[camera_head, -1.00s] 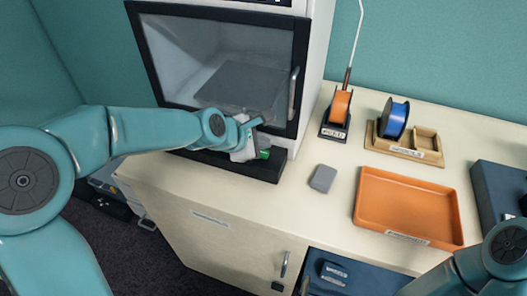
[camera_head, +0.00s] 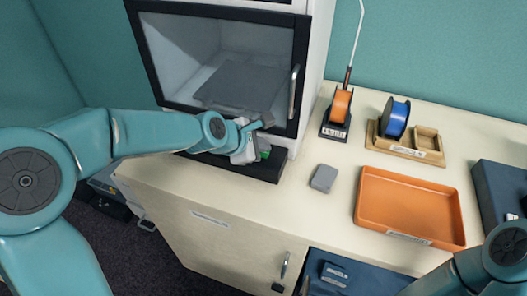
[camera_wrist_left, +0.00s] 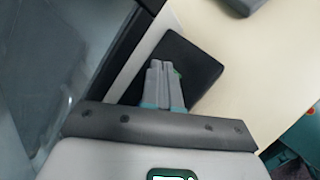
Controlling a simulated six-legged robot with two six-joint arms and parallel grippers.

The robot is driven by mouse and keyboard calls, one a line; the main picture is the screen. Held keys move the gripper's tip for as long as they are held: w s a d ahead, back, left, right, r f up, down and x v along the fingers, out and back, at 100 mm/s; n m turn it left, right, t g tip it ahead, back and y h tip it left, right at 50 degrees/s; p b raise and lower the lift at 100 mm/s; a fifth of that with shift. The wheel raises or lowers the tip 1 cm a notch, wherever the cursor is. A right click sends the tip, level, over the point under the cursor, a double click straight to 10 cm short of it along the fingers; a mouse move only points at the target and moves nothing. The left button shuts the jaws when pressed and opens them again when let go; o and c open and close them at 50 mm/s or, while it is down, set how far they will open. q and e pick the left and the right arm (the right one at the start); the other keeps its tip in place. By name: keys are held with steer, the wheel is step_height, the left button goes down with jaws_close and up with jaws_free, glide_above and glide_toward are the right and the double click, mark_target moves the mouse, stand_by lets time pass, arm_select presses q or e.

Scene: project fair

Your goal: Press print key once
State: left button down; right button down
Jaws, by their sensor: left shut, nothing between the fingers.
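The printer (camera_head: 315,60) stands at the back left with its glass door closed and a black front ledge (camera_head: 262,172) at its base. A small green patch, likely the print key (camera_head: 265,154), shows on the ledge beside my left gripper, mostly hidden by it. My left gripper (camera_wrist_left: 160,68) is shut and empty, its fingertips over the black ledge in the left wrist view. A sliver of green (camera_wrist_left: 177,72) shows just right of the fingertips. I cannot tell whether they touch the key. My right arm shows at the lower right, but its gripper is out of view.
A grey block (camera_head: 323,178) lies on the counter right of the ledge. An orange tray (camera_head: 410,235), an orange spool (camera_head: 341,103), a blue spool (camera_head: 396,118) on a wooden holder and a dark box (camera_head: 500,190) stand further right. Counter between ledge and tray is mostly clear.

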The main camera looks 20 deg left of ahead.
arm_select(q)
steer(key=shift+f, duration=0.3)
stand_by(0.5)
steer(key=shift+r+p, duration=0.85)
steer(key=shift+r, duration=0.05)
step_height(320, 180, up, 5)
steer(key=p, duration=0.5)
steer(key=shift+r, duration=0.1)
steer(key=shift+s, duration=0.1)
stand_by(0.5)
